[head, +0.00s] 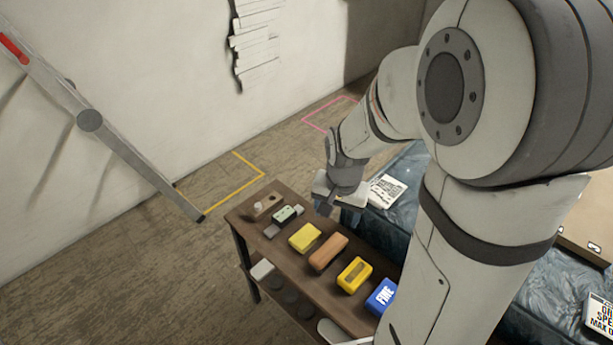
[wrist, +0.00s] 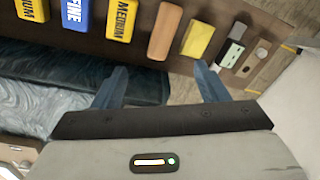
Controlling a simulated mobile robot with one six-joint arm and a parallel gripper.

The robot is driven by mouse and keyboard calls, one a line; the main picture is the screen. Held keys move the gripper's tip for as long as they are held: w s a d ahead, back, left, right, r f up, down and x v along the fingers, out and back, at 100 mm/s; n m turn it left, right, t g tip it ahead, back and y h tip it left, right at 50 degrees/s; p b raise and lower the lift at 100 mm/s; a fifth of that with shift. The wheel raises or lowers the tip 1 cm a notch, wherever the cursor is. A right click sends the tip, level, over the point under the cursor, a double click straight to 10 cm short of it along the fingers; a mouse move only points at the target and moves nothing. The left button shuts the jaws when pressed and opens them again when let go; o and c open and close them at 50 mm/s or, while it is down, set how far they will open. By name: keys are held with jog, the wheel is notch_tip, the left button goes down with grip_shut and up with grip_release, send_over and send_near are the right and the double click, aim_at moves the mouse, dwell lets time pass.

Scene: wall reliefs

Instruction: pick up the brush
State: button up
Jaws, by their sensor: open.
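Nothing in view is plainly a brush. A tan block (head: 328,252), possibly the brush, lies on the brown table between a yellow sponge-like block and a yellow labelled block. The tan block also shows in the wrist view (wrist: 165,31), beyond my fingertips. Its underside is hidden. A small grey and green item (head: 284,215) lies farther along the table; its kind is unclear. My gripper (wrist: 161,70) is open and empty, its two blue-grey fingers apart. In the head view my gripper (head: 326,200) is beside the table's right edge, near its far end.
The brown table (head: 262,240) also holds a yellow block (head: 305,237), a yellow "MEDIUM" block (head: 354,275), a blue "FINE" block (head: 382,297) and a wooden piece (head: 262,204). A blue-grey covered surface (head: 390,230) adjoins on the right. A leaning metal bar (head: 130,150) stands left.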

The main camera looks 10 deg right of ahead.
aim_at(329, 248)
jog(key=w+f+m, duration=0.1)
jog(key=f, duration=0.3)
jog(key=w+f+m+b, duration=0.1)
jog(key=f, duration=0.3)
jog(key=w+f+m+g, duration=0.1)
jog(key=f+m, duration=0.1)
jog(key=f, duration=0.3)
jog(key=shift+w+a+f, duration=0.1)
jog(key=shift+w+a, duration=0.05)
jog(key=shift+w, duration=0.2)
jog(key=shift+f+m, duration=0.3)
jog(key=shift+f, duration=0.5)
jog(key=f, duration=0.7)
jog(key=shift+s+b, duration=0.3)
jog(key=shift+c, duration=0.6)
jog(key=c, duration=1)
jog(key=shift+r, duration=0.1)
jog(key=shift+r+p, duration=0.3)
jog(key=shift+r, duration=4.7)
